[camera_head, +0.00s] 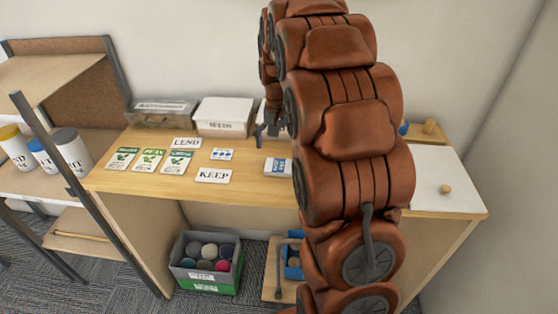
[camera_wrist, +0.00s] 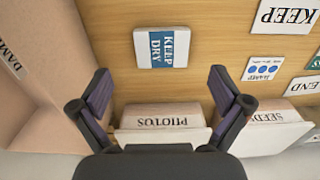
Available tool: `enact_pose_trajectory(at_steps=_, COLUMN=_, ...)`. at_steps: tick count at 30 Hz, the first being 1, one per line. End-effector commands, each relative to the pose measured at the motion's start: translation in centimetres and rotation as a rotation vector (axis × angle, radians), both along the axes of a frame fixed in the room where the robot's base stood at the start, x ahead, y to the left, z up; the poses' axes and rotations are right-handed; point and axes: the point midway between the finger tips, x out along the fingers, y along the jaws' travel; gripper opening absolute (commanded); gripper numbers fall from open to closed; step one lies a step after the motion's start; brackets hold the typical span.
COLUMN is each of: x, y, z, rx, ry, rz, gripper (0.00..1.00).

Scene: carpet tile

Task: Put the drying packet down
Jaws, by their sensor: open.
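The drying packet (camera_head: 278,167) is a small white packet with a blue label. It lies flat on the wooden desk top, just left of my arm in the head view.
A PHOTOS box (camera_wrist: 163,121) and a SEEDS box (camera_head: 223,117) stand along the wall. A KEEP card (camera_head: 213,176), a LEND card (camera_head: 187,143), a dotted DAMP card (camera_wrist: 262,70) and several seed packets (camera_head: 148,160) lie left. A pinkish DAMP-labelled surface (camera_wrist: 45,50) flanks the wrist view.

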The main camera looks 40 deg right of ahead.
Motion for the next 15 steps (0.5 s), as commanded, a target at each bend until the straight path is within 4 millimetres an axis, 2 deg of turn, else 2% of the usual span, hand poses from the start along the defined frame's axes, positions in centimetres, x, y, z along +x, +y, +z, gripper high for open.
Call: enact_pose_trajectory(at_steps=15, x=0.4, y=-0.4, z=-3.1, rx=0.002, ry=0.002, rz=-0.009, gripper=1.00)
